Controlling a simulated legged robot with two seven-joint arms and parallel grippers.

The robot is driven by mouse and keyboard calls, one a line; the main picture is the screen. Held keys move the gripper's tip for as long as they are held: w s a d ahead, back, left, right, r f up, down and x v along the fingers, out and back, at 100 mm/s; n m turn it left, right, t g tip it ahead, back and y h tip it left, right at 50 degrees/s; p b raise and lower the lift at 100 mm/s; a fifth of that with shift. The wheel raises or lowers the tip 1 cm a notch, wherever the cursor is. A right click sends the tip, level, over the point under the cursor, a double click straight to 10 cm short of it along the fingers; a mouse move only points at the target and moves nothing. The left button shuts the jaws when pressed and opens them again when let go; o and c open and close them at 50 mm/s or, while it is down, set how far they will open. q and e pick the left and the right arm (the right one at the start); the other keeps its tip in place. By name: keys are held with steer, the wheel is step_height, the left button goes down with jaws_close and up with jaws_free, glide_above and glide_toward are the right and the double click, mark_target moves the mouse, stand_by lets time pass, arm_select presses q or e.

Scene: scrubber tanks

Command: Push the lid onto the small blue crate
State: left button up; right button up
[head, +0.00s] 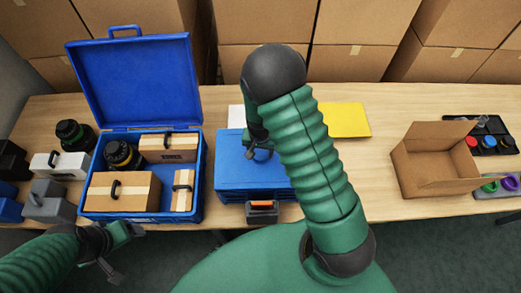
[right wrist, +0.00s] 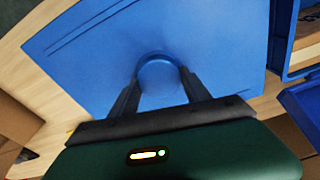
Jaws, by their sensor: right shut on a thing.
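The small blue crate (head: 285,194) stands on the table, with a flat blue lid (head: 236,172) over its top. I cannot tell whether the lid sits fully down all round. The lid also fills much of the right wrist view (right wrist: 90,60), where its round blue knob (right wrist: 160,72) stands between my fingers. My right gripper (head: 260,148) is above the lid and shut on this knob; my right arm hides part of the lid's right side. My left gripper (head: 122,250) is open and empty, in front of the table's edge at the lower left.
A large blue box (head: 140,85) with its lid raised stands left of the crate, holding cartons and a dark jar. An open cardboard box (head: 435,165) and a black tray (head: 490,135) are on the right. A yellow sheet (head: 345,120) lies behind my right arm.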

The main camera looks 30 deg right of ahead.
steer(key=shift+f, duration=0.15)
jaws_close()
steer(key=o, duration=1.6)
jaws_free()
steer(key=shift+o, duration=0.7)
steer(key=o, duration=0.3)
step_height(320, 180, up, 7)
steer(key=p, duration=0.6)
